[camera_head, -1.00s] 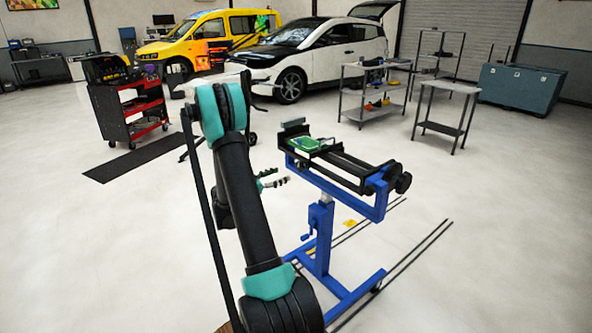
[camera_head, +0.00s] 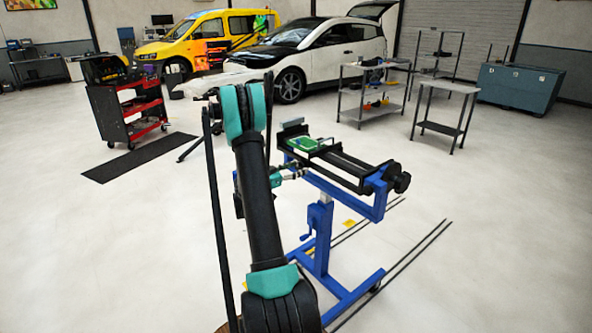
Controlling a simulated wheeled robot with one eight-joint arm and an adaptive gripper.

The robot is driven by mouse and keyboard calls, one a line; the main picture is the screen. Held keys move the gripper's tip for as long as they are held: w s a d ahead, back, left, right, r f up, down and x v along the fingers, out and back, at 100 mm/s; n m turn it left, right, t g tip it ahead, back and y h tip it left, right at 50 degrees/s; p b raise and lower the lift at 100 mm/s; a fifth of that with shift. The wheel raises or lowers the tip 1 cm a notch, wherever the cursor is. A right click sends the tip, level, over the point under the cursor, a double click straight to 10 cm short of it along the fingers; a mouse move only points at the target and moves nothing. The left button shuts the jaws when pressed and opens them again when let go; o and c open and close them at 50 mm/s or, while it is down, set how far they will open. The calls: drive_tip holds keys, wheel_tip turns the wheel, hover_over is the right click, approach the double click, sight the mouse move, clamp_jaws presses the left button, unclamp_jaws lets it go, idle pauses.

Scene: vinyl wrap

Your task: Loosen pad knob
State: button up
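A blue stand (camera_head: 320,236) carries a black clamp fixture (camera_head: 345,167) with a green pad or board (camera_head: 305,143) at its far left end. A round black knob (camera_head: 402,182) sits at the near right end of the fixture. I cannot tell whether this is the pad knob; no other knob shows clearly. My gripper (camera_head: 301,172) is at the left side of the fixture, just below and in front of the green pad. It is partly hidden by my arm and too small to tell whether it touches the fixture or is open.
A red and black tool cart (camera_head: 130,112) stands on the left by a dark floor mat (camera_head: 138,158). A grey shelf cart (camera_head: 372,95) and a small table (camera_head: 440,127) stand behind the fixture. Dark rails (camera_head: 405,270) lie on the floor. Open floor surrounds the stand.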

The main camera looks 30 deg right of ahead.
drive_tip(key=c, duration=0.9)
